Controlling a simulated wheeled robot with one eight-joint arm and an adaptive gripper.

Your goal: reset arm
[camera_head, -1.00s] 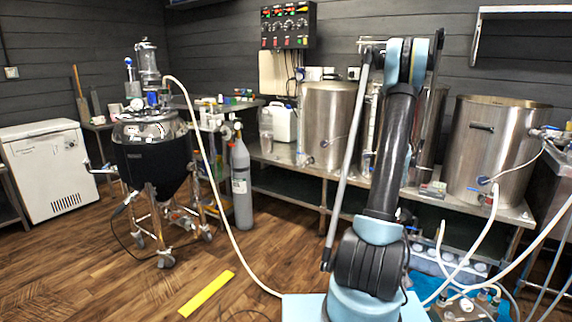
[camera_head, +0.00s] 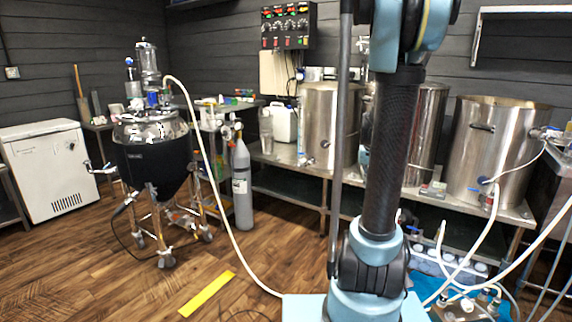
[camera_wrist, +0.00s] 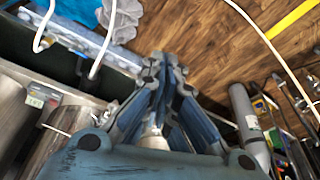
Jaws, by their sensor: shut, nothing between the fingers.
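My gripper (camera_wrist: 163,62) shows in the wrist view, with its fingers drawn together and nothing between them. It hangs above the wooden floor, near the edge of the steel bench. In the head view my arm rises upright in front of the bench, and its upper end leaves the top of the picture. My gripper is out of sight in that view.
Steel kettles (camera_head: 492,152) stand on the long bench (camera_head: 290,160) behind my arm. A black conical tank (camera_head: 152,170) on wheels and a grey gas cylinder (camera_head: 242,185) stand left. A white hose (camera_head: 225,215) crosses the floor beside a yellow strip (camera_head: 206,294). Open floor lies front left.

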